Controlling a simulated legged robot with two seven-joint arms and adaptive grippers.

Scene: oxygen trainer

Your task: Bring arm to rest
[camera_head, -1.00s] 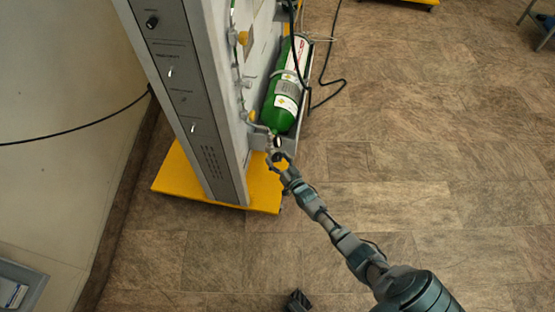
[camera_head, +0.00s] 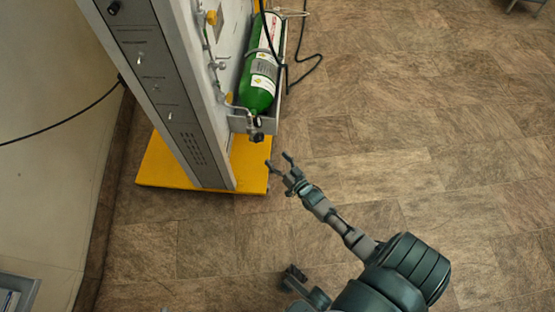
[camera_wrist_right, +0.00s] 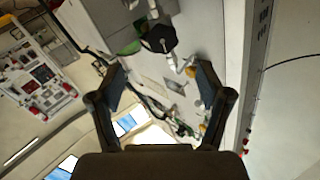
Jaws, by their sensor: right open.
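My right gripper (camera_head: 278,160) is open and empty in the head view. Its two fingers are spread, just below and right of the valve end of a green oxygen cylinder (camera_head: 258,92). A clear gap separates the fingers from the valve (camera_head: 257,133). A dark part of my body (camera_head: 293,274), possibly the left gripper, shows at the bottom.
The stand has a yellow base (camera_head: 160,168). A black cable (camera_head: 305,70) hangs beside the cylinder, and another (camera_head: 60,122) runs left along the wall.

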